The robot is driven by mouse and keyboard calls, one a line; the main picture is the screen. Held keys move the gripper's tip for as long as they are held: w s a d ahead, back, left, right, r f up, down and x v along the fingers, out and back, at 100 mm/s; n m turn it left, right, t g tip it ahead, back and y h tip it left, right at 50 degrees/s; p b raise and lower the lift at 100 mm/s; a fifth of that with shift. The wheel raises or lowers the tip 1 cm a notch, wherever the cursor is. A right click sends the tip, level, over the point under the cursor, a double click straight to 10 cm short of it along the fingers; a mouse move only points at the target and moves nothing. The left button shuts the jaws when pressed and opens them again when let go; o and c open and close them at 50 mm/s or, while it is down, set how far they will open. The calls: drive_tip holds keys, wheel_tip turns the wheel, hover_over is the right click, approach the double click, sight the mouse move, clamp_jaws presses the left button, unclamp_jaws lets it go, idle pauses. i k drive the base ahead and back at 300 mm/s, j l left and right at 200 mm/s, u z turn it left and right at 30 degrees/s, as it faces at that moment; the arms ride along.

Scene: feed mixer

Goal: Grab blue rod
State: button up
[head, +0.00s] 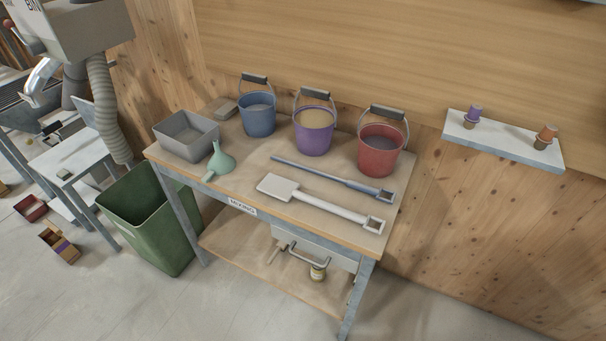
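A blue rod (332,179) lies flat on the wooden workbench (236,194). It slants from near the purple bucket down to the right, and its right end has a square loop. It lies behind a white paddle (320,205) with a similar loop end, with a narrow gap between them. The blue rod is in front of the purple and red buckets. My gripper does not show in the head view.
Blue (257,117), purple (314,132) and red (380,152) buckets stand along the bench's back. A green bin (152,220) stands on the floor. A wall shelf (500,139) holds small items.

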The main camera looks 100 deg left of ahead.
sight(372, 191)
drive_tip(key=u, duration=3.1)
drive_tip(key=i+l+u, duration=0.15)
drive_tip(key=u, duration=1.35)
drive_tip(key=l+u, duration=0.2)
drive_tip(key=l, duration=0.25)
drive_tip(key=l+u, duration=0.25)
drive_tip(key=l, duration=0.25)
drive_tip(key=l+u, duration=0.2)
drive_tip(key=l, duration=0.25)
drive_tip(key=l+u, duration=0.25)
drive_tip(key=l, duration=0.25)
drive_tip(key=k+l+u, duration=0.2)
drive_tip(key=l, duration=0.2)
drive_tip(key=k+l+u, duration=0.1)
drive_tip(key=l+u, duration=0.15)
drive_tip(key=l, duration=0.2)
drive_tip(key=k+l, duration=0.1)
drive_tip(key=l, duration=0.15)
drive_tip(key=k+l, duration=0.1)
drive_tip(key=l, duration=0.15)
